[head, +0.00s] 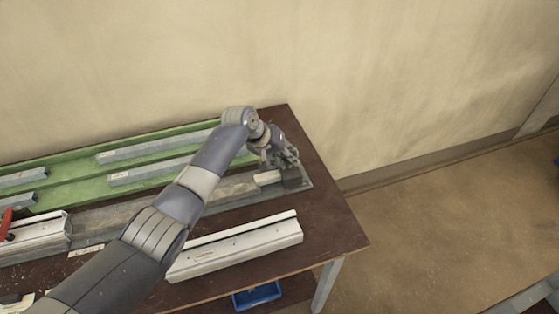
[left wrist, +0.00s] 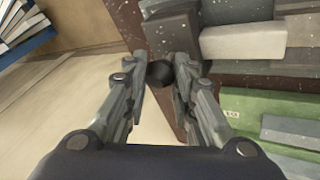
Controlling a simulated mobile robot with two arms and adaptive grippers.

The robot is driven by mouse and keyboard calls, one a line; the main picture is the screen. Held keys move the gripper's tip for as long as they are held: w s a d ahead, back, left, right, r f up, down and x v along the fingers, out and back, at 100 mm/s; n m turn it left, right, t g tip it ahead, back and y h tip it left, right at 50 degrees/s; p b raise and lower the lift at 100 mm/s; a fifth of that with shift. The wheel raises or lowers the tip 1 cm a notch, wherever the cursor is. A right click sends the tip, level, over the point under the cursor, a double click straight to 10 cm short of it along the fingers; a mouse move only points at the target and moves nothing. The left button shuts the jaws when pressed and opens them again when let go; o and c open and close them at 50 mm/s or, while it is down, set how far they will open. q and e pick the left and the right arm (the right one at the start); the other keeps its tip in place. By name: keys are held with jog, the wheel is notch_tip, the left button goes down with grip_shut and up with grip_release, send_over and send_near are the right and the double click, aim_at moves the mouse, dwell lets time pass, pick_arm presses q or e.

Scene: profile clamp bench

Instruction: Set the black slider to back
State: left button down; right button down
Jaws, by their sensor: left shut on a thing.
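My left gripper (head: 287,160) is at the right end of the bench, over the end of the grey rail. In the left wrist view, its two fingers (left wrist: 160,75) are closed around a small dark round knob (left wrist: 160,74), which I take to be the black slider's. In the head view the knob is hidden behind the gripper. A dark grey block (head: 296,181) sits just below the gripper on the metal rail (head: 225,191), with a pale block (head: 267,178) beside it. My right gripper is not in view.
A green tray (head: 80,187) with grey metal profiles (head: 150,148) lies along the back of the brown table (head: 335,232). A white profile (head: 235,248) lies in front. A red handle (head: 6,224) is at far left. A blue bin (head: 256,295) sits below. The table's right front corner is clear.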

pick_arm(q)
jog(key=shift+w+d, duration=0.15)
jog(key=shift+d, duration=0.55)
jog(key=shift+r, duration=0.1)
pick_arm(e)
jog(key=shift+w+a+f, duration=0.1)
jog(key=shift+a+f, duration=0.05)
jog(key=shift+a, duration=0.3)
